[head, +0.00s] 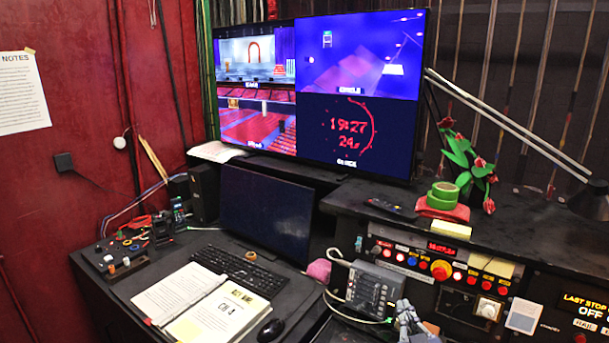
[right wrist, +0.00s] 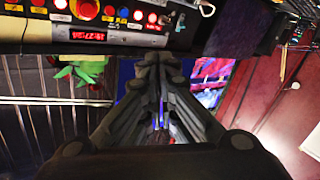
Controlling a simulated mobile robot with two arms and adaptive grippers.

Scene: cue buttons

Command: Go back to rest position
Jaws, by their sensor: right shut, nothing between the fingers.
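My right gripper (head: 407,318) shows at the bottom edge of the head view, right of centre. It is in front of the cue button panel (head: 400,258) and beside the grey phone (head: 372,291). In the right wrist view, the right gripper (right wrist: 158,62) is shut and empty, its fingertips together. That view looks upside down, with the panel's lit buttons (right wrist: 122,12) along the top, apart from the fingertips as far as I can tell. My left gripper is not in view.
A large screen (head: 360,60) stands behind the desk. Green tape (head: 442,196) and red flowers (head: 478,165) sit on the console top. An open binder (head: 205,305), a keyboard (head: 238,268) and a mouse (head: 271,330) lie on the left desk. A lamp arm (head: 510,125) reaches in at right.

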